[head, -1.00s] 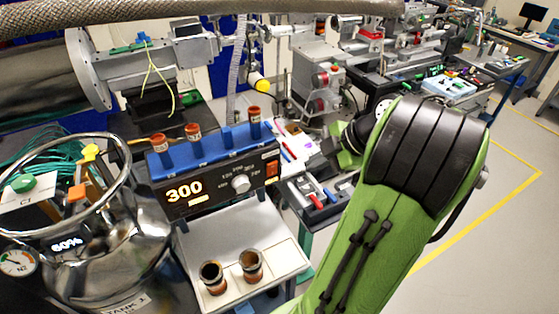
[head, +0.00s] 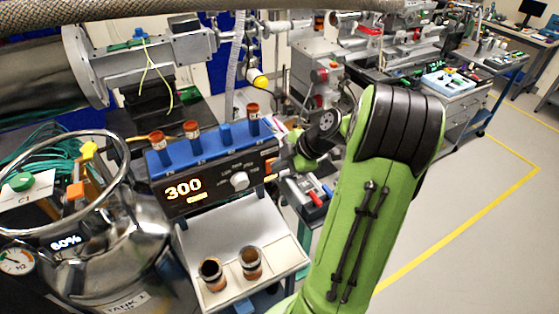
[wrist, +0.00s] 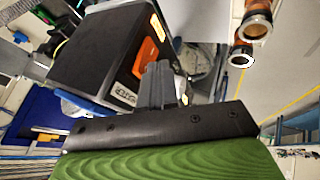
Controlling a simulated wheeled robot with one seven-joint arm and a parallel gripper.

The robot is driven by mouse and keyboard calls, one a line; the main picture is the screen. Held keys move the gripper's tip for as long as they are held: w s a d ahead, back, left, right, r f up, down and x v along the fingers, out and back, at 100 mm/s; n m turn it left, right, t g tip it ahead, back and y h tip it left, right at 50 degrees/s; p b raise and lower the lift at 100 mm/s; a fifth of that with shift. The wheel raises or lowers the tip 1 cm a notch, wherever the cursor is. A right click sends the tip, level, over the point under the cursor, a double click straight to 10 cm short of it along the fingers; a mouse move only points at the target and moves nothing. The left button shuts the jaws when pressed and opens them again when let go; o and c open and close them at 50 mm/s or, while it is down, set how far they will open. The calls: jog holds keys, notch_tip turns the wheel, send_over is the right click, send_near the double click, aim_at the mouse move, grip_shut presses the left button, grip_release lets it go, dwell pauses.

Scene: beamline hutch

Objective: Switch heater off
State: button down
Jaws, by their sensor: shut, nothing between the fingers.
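The heater (head: 215,183) is a dark box with a lit display reading 300, a pale knob (head: 239,181) and a blue rack of vials on top. Its orange switch (wrist: 147,55) shows clearly on the dark panel in the wrist view. In the head view only a bit of it shows, at the panel's right end beside my gripper. My gripper (wrist: 163,74) is shut and empty, its fingertips close to the switch in the wrist view. I cannot tell whether they touch it.
A shelf (head: 225,255) in front of the heater holds two brown-rimmed vials (head: 250,262). A shiny tank (head: 110,245) with a ring handle stands at the left. A tool tray (head: 312,197) lies behind my forearm. The floor at right is clear.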

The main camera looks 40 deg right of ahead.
jog(key=shift+w, duration=0.1)
jog(key=shift+w+d+r+g+p, duration=0.1)
jog(key=shift+w+r+g+p, duration=0.15)
jog(key=shift+r+p, duration=0.25)
jog(key=shift+w+d+r+g+p, duration=0.1)
jog(key=shift+w+r+g+p, duration=0.15)
jog(key=shift+r, duration=0.3)
jog(key=shift+a+f, duration=0.1)
